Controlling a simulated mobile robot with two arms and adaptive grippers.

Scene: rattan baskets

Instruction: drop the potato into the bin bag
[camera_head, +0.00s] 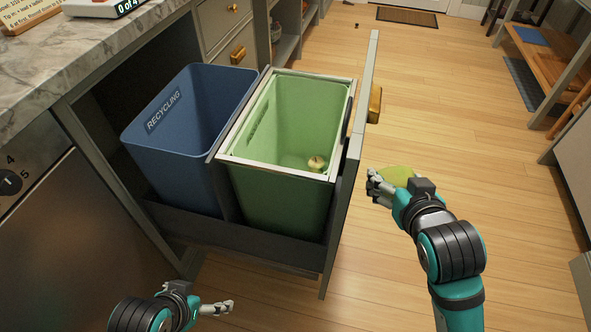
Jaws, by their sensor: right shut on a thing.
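My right gripper (376,187) is shut on a yellow-green rounded thing (398,174), mostly hidden behind the hand; I cannot tell for sure that it is the potato. It is to the right of the pulled-out bin drawer, outside it, over the floor. The green bin (275,200) stands open in the drawer, with a pale rim. I cannot make out a separate bin bag in it. A small round tan thing (317,163) lies inside the green bin. My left gripper (217,308) is low in front of the drawer; its finger opening is unclear.
A blue recycling bin (180,150) stands open left of the green one. The drawer front (352,150), with a brass handle (375,104), stands between the green bin and my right gripper. A marble counter (60,70) is at upper left.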

